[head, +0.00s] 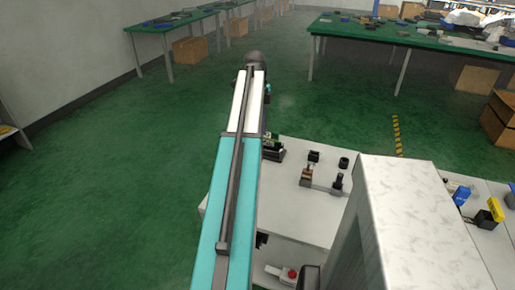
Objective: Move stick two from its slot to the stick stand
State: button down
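A white work surface (300,219) is to the right of my long teal and white arm, which covers its left part. Two small black blocks (314,156) (343,163) stand near its far edge. A small fixture (320,186) in front of them has a brown upright part at its left end and a dark upright piece at its right end. I cannot tell which piece is stick two, its slot or the stick stand. A dark and green part (272,148) shows beside my arm, too small to identify. I cannot make out my gripper's fingers.
A tall white block (405,215) rises at the right and hides part of the surface. Beyond it are blue and yellow parts (495,210). A box with a red button (292,273) is at the bottom. Green tables (400,37) stand far back; the left floor is clear.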

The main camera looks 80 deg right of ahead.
jog(key=w+a+f+n+h, duration=0.1)
jog(key=w+a+n, duration=0.65)
jog(key=w, duration=0.75)
jog(key=w+a+f+n+t, duration=0.1)
jog(key=w+a+n, duration=0.4)
jog(key=w+a, duration=0.7)
jog(key=w+a+f+n+h, duration=0.1)
jog(key=w+a+n, duration=0.6)
jog(key=w, duration=1)
jog(key=w+a+n+t, duration=0.1)
jog(key=w+a+n, duration=0.4)
jog(key=a, duration=0.6)
jog(key=w+a+n, duration=0.4)
jog(key=w+a, duration=0.2)
jog(key=a, duration=0.4)
jog(key=w+a+f+n+y, duration=0.1)
jog(key=a+n, duration=0.8)
jog(key=a, duration=1.4)
jog(key=shift+w+a+f+n+t+y, duration=0.2)
jog(key=shift+a+f+n+t+y, duration=0.1)
jog(key=shift+a+n+t+y, duration=0.1)
